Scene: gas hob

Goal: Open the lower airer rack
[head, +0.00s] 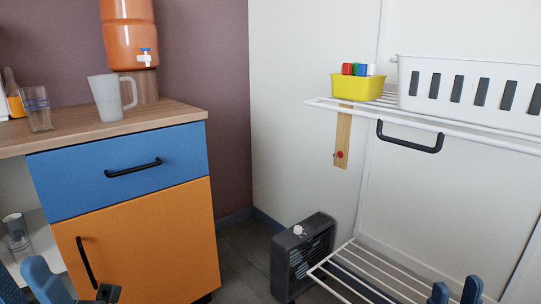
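The lower airer rack (352,266) is a frame of white rods at the bottom right of the head view. It stands out from the white wall, looks roughly level, and its near part is cut off by the picture's edge. My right gripper (456,292) shows two blue fingertips with a gap between them, in front of the rack's rods in the picture. I see nothing between them, and cannot tell whether they touch the rack.
The upper rack (320,103) holds a yellow bin (357,87) and a white slotted basket (470,90). A black handle (410,142) and a wooden strip (342,140) hang below it. A dark heater-like box (300,262) stands left of the lower rack. A blue-orange cabinet (150,235) stands left.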

